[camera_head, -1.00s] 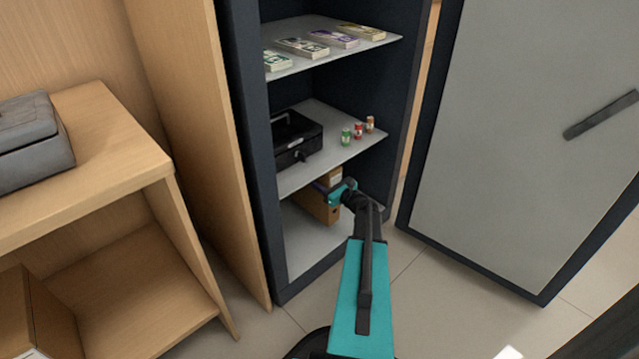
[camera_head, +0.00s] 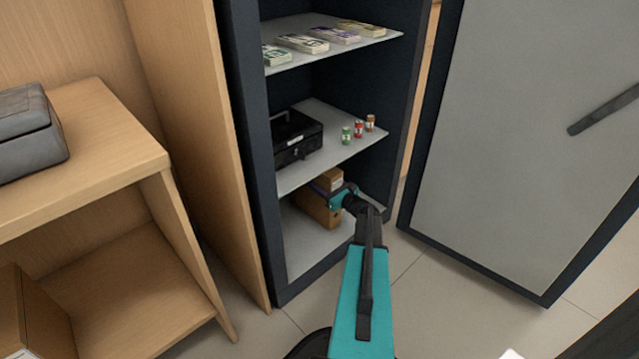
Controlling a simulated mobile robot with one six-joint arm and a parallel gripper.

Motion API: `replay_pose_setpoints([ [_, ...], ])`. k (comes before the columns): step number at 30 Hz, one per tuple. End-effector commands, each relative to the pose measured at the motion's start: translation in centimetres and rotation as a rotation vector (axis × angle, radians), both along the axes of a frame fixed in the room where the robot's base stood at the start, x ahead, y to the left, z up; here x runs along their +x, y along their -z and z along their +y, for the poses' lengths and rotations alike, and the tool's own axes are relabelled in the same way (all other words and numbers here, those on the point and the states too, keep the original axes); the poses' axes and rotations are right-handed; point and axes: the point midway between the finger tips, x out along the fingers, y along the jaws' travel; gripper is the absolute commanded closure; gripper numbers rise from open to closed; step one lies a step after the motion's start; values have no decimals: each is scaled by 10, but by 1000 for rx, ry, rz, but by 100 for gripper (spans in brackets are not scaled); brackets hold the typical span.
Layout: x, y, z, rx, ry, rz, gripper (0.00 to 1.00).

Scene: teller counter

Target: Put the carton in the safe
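The safe (camera_head: 247,150) stands open, with its grey door (camera_head: 510,130) swung out to the right. A brown carton (camera_head: 312,207) sits on the safe's bottom shelf, partly under the middle shelf. A smaller brown box (camera_head: 328,180) shows just above and behind it. My gripper (camera_head: 337,195) is inside the bottom compartment, at the right of the carton. Its fingers are small and partly hidden by the wrist, so I cannot tell whether they are open or touch the carton.
A black cash box (camera_head: 296,138) and several small rolls (camera_head: 358,130) stand on the middle shelf, above my arm. Banknote bundles (camera_head: 303,43) lie on the top shelf. A wooden counter (camera_head: 110,135) with a grey case (camera_head: 28,128) is at left. Another brown box (camera_head: 35,325) is at lower left.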

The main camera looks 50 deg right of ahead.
Motion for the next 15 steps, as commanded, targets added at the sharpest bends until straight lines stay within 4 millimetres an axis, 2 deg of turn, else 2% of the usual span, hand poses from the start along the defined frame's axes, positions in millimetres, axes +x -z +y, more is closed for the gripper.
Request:
replay_pose_setpoints([
  [12,0,3,0,1,-1,-4,100],
  [13,0,5,0,0,0,0,44],
  [15,0,5,0,0,0,0,32],
])
